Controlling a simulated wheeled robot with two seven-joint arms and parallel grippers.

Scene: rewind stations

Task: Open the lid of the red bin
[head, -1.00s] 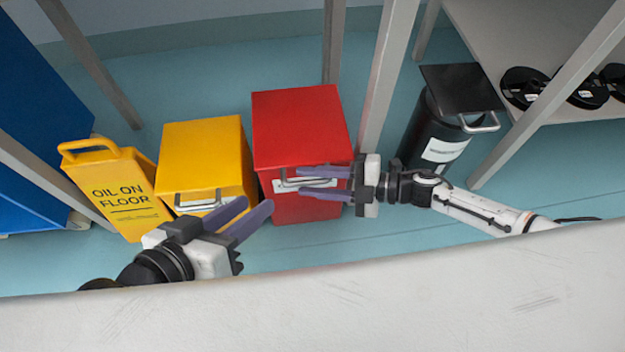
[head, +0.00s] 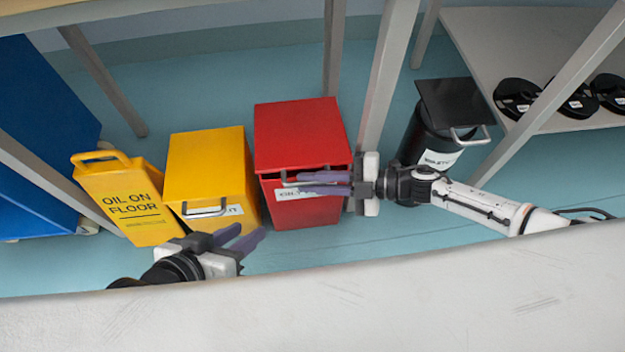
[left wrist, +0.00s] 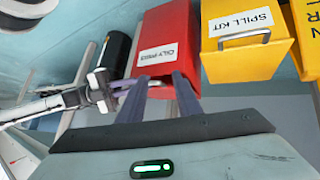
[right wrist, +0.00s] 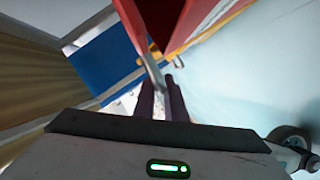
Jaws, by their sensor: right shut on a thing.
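The red bin (head: 310,212) stands on the floor in the middle of the head view, with a white label on its front, read as "OILY RAGS" in the left wrist view (left wrist: 158,53). A narrow dark gap shows under the front edge of its lid (head: 298,135). My right gripper (head: 300,183) reaches in from the right and is shut on the lid's metal handle (head: 285,179); the handle also shows between the fingers in the right wrist view (right wrist: 153,70). My left gripper (head: 245,236) is open and empty, low in front of the yellow bin.
A yellow spill kit bin (head: 205,170) stands close left of the red bin, with a yellow "OIL ON FLOOR" sign (head: 130,200) beyond it. A black bin (head: 425,145) stands right, past a grey table leg (head: 385,75). A shelf (head: 480,45) holds black spools.

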